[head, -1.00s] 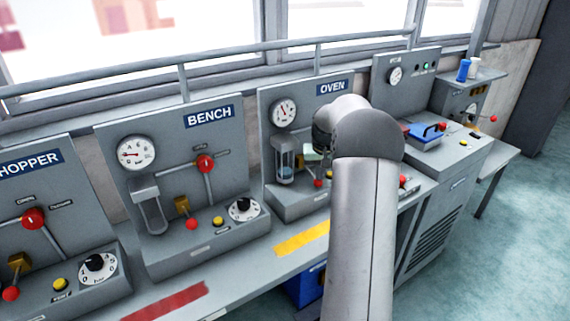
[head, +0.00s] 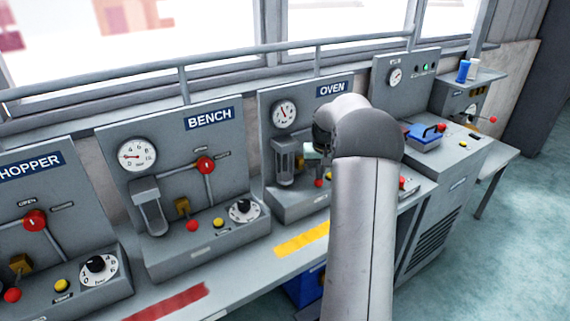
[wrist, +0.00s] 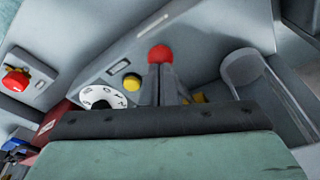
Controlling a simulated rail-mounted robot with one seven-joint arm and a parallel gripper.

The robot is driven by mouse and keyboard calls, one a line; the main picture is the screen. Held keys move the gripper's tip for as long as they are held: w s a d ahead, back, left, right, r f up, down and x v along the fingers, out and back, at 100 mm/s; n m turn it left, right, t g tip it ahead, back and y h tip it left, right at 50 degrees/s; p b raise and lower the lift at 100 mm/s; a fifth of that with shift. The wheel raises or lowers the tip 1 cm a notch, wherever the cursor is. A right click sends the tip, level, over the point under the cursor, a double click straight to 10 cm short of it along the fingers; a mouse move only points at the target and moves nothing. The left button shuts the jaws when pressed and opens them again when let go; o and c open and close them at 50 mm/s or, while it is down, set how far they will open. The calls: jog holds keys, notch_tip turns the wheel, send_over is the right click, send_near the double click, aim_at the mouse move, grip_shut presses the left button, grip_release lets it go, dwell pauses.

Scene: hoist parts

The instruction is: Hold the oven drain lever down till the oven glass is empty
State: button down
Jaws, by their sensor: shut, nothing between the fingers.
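The oven glass (head: 284,160) is a clear upright tube on the OVEN panel (head: 266,125), below its gauge. I see no blue liquid in it now. It also shows as a clear tube in the wrist view (wrist: 240,70). The oven drain lever's red knob (head: 319,183) shows low on the panel, just left of my arm. In the wrist view the red knob (wrist: 160,52) is at the tips of my gripper (wrist: 162,72). My fingers are shut with nothing between them; exact contact with the knob is hard to tell. In the head view my arm hides the gripper.
A yellow button (wrist: 132,82) and a white dial (wrist: 102,97) sit beside the lever in the wrist view. The BENCH panel (head: 110,150) stands to the left. A blue tray-like item (head: 425,137) lies to the right. A rail (head: 250,48) runs behind the panels.

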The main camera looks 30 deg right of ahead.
jog(key=shift+r+p, duration=1.95)
jog(key=shift+r, duration=1.1)
jog(key=shift+s, duration=0.1)
jog(key=s+r+b, duration=0.2)
jog(key=s+r, duration=0.1)
jog(key=s, duration=0.6)
jog(key=shift+s+d, duration=0.15)
jog(key=shift+s, duration=0.25)
jog(key=s+a+n, duration=0.2)
jog(key=s+a, duration=0.1)
jog(key=a, duration=0.8)
jog(key=s+a+n, duration=0.1)
jog(key=s+a, duration=0.2)
jog(key=a, duration=0.8)
jog(key=s+a+f+n+g+y, duration=0.1)
jog(key=s+a+f, duration=0.3)
jog(key=s+a, duration=0.9)
jog(key=shift+s+a+f+n, duration=0.3)
jog(key=shift+s+f+n, duration=0.1)
jog(key=shift+s+n, duration=0.6)
